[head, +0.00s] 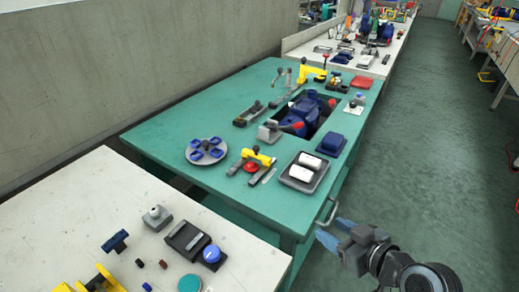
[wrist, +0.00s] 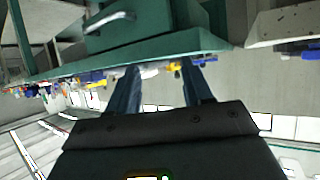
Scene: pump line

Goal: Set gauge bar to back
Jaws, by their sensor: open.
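My gripper (head: 328,228) is open and empty, low beside the right front edge of the green table (head: 165,135), near a drawer handle (head: 329,212). In the wrist view its two blue fingers (wrist: 159,67) stand apart with nothing between them. I cannot tell for certain which part is the gauge bar. My gripper touches neither.
A white bench (head: 75,190) adjoins at front left. The floor (head: 420,150) at right is clear.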

